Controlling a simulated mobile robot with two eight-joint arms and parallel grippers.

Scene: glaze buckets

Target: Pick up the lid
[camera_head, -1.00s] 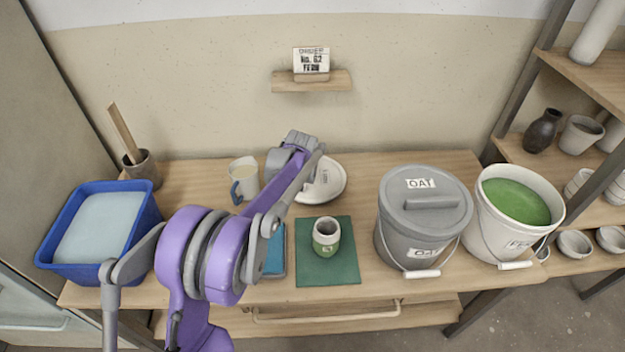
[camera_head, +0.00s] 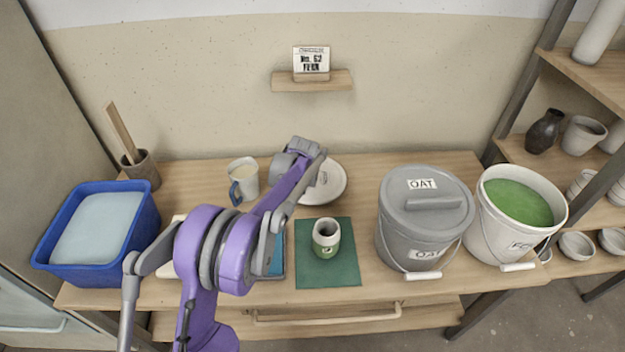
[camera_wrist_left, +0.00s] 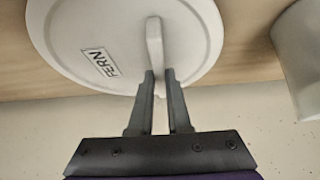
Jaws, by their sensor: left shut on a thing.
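The lid (camera_head: 333,181) is a round, off-white disc with a raised bar handle, towards the back of the bench. In the left wrist view the lid (camera_wrist_left: 75,35) shows a FERN label, and my left gripper (camera_wrist_left: 160,82) is shut on its handle, one finger on each side. In the head view my left arm reaches over the bench and covers the lid's left part. I cannot tell whether the lid is touching the bench. The white bucket (camera_head: 487,222) of green glaze stands open at the right, its label partly hidden. My right gripper is not in view.
A grey lidded OAT bucket (camera_head: 405,240) stands right of the lid. A small cup (camera_head: 326,232) sits on a green mat (camera_head: 343,270) in front. A mug (camera_head: 245,180) is left of the lid, and a blue tub (camera_head: 148,218) is at far left. An order card (camera_head: 311,62) stands on a wall shelf.

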